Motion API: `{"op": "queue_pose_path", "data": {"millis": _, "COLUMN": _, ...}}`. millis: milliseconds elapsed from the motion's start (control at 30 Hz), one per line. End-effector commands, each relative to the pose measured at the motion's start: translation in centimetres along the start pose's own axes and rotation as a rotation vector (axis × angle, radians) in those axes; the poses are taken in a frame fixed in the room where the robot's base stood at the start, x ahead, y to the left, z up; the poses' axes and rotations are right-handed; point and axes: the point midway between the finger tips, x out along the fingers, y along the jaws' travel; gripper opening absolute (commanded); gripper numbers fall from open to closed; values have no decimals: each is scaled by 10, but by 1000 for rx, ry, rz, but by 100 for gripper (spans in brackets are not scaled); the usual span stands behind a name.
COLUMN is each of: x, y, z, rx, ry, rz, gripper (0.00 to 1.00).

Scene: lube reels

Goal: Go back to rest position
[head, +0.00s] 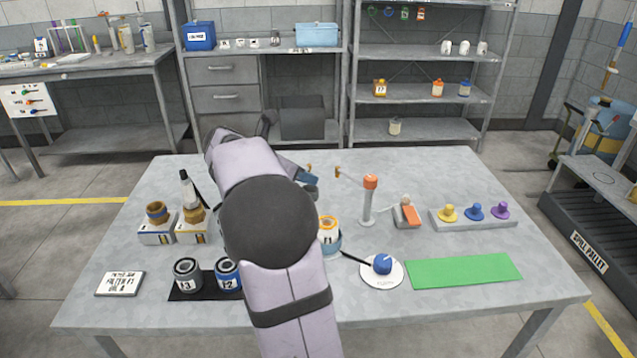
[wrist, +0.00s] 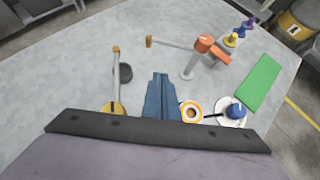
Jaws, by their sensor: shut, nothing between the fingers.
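My gripper (head: 306,177) shows in the head view as a blue tip beyond the round dark joint of my arm, over the middle of the grey table (head: 450,170). In the wrist view my gripper (wrist: 159,78) has its blue fingers together, with nothing between them. It points over bare tabletop, between a dark round piece (wrist: 123,72) on the left and an orange-topped post (wrist: 203,43) on the right. A white and orange reel (wrist: 191,112) lies close to the right of the fingers. My arm hides part of the table's middle in the head view.
Cans 13 (head: 187,275) and 12 (head: 228,274) stand on a black mat at front left. A blue knob on a white plate (head: 382,278) and a green mat (head: 465,270) lie at right. Colored knobs sit on a rack (head: 474,222). The table's back right is clear.

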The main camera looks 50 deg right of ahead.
Motion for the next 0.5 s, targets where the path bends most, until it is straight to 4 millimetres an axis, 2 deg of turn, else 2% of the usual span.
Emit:
{"op": "queue_pose_path", "data": {"millis": 200, "x": -16, "y": 2, "z": 0, "rx": 1, "ry": -1, "rz": 2, "gripper": 0}}
{"op": "queue_pose_path", "data": {"millis": 500, "x": -19, "y": 3, "z": 1, "rx": -9, "ry": -5, "rz": 7, "gripper": 0}}
